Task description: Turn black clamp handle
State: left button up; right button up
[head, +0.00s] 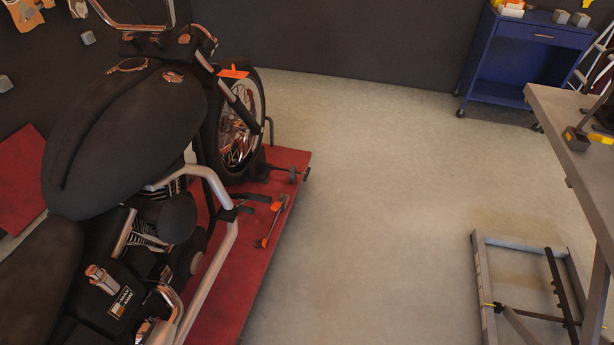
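A black motorcycle (130,130) stands on a red lift platform (240,290) at the left. Beside its front wheel (240,125) is a dark wheel clamp (268,172). A thin black handle-like bar (286,169) sticks out from the clamp to the right, over the platform's edge, with small knobs at its end. A second dark clamp-like tool (577,138) with yellow parts sits at the edge of the grey bench at the right, partly cut off. I cannot tell for certain which part is the task's handle. Neither of my grippers is in view.
An orange-and-grey tool (270,226) lies on the platform. A blue cart (520,60) stands at the back right. The grey bench (570,175) and a metal frame (484,290) on the floor are at the right. The concrete floor (375,200) between is clear.

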aim_at(306, 175)
jog(key=i+l+u, duration=0.1)
jog(key=i+l, duration=0.25)
jog(key=i+l+u, duration=0.1)
jog(key=i+l, duration=0.25)
jog(key=i+l+u, duration=0.1)
jog(key=i+l, duration=0.3)
jog(key=i+l+u, duration=0.1)
jog(key=i+l, duration=0.3)
jog(key=i+l+u, duration=0.15)
jog(key=i+l, duration=0.2)
jog(key=l, duration=0.15)
jog(key=i+l+u, duration=0.1)
jog(key=i+l, duration=0.2)
jog(key=l, duration=0.2)
jog(key=i+l+u, duration=0.1)
jog(key=i+l, duration=0.2)
jog(key=l, duration=0.2)
jog(key=i+l+u, duration=0.1)
jog(key=i+l, duration=0.2)
jog(key=l, duration=0.25)
